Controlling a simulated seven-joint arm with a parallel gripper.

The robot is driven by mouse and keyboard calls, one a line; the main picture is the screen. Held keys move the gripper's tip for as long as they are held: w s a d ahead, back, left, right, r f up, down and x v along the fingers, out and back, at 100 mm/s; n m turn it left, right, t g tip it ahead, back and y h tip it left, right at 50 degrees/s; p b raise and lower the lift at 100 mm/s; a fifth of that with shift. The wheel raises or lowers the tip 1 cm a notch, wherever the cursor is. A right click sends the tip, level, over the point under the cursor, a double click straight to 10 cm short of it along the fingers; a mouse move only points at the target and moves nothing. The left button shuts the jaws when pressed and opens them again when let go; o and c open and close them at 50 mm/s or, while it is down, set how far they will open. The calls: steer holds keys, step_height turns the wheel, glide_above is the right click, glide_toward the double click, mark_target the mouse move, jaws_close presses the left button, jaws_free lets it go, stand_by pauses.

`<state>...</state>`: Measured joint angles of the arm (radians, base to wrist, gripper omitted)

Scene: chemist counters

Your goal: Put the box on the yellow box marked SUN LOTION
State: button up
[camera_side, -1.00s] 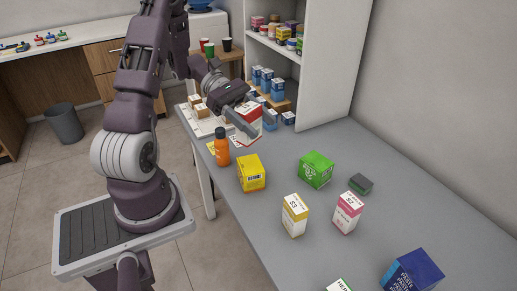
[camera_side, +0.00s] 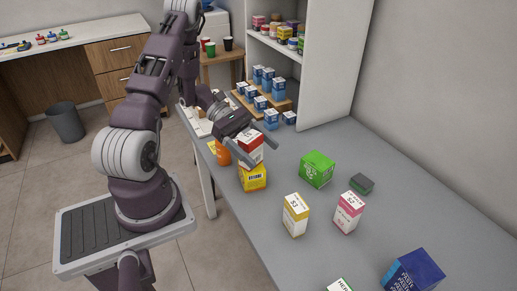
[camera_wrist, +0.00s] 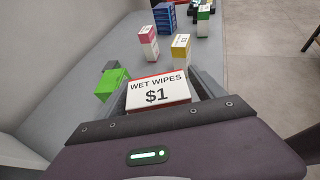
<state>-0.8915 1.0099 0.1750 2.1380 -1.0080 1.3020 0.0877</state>
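The white and red box (camera_side: 250,147) sits upright on top of the yellow box (camera_side: 253,180) near the left edge of the grey counter. In the wrist view it reads WET WIPES $1 (camera_wrist: 157,92). The yellow box's lettering is too small to read, and its top is covered. My gripper (camera_side: 264,156) is around the white and red box, one finger on each side. The fingers look spread, with a gap beside the box in the wrist view (camera_wrist: 165,88). The yellow box is hidden in the wrist view.
An orange bottle (camera_side: 223,152) stands close left of the stack, partly behind my gripper. A green box (camera_side: 317,169), a dark small box (camera_side: 361,184), a yellow-white box (camera_side: 295,215), a pink-white box (camera_side: 348,212) and a blue box (camera_side: 413,272) stand to the right. Counter between them is clear.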

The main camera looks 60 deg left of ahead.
steer(key=shift+r, duration=0.15)
steer(key=v, duration=1.1)
steer(key=d+r+m+g+y, duration=0.5)
steer(key=d+r+m, duration=0.4)
steer(key=d+r, duration=0.35)
steer(key=s+d+r+m+t+y, duration=0.4)
steer(key=s+d+m+y, duration=0.3)
steer(key=s+d+m, duration=0.4)
steer(key=shift+r+m+t, duration=0.3)
steer(key=shift+m+t, duration=0.4)
steer(key=shift+m, duration=0.5)
